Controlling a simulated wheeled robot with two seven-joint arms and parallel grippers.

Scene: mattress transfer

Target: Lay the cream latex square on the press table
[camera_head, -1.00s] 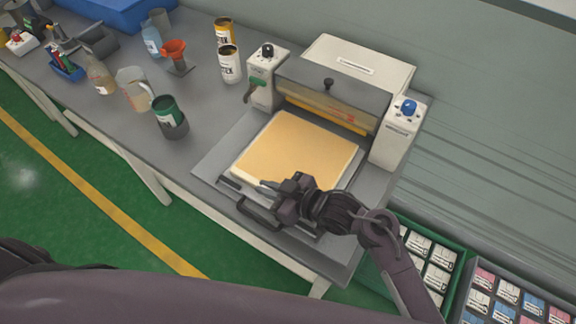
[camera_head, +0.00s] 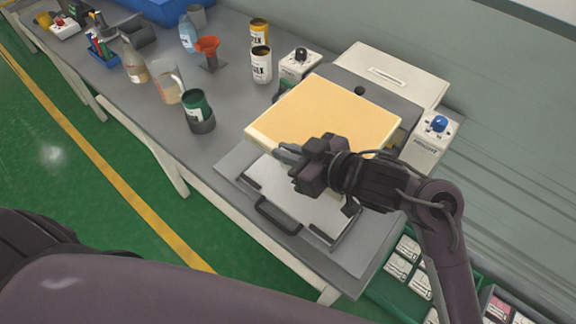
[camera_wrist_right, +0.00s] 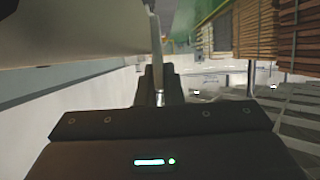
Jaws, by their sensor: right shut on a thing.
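The cream latex square (camera_head: 325,115) is a thick pale yellow slab, lifted and tilted in front of the press in the head view. My right gripper (camera_head: 285,152) is shut on its near edge. In the right wrist view the slab (camera_wrist_right: 70,30) fills the upper left, beside the right gripper's fingers (camera_wrist_right: 158,90). The press table (camera_head: 270,180) is a flat light metal plate with a dark front handle; its near part is bare, and the slab hides the part behind. My left gripper is not in view.
The press housing (camera_head: 400,75) stands behind the slab, with a blue-knobbed control box (camera_head: 430,140) at its right. A green cup (camera_head: 197,110), a jug (camera_head: 168,85), cans (camera_head: 261,65) and an orange funnel (camera_head: 208,48) stand to the left. Crates (camera_head: 400,270) sit below at right.

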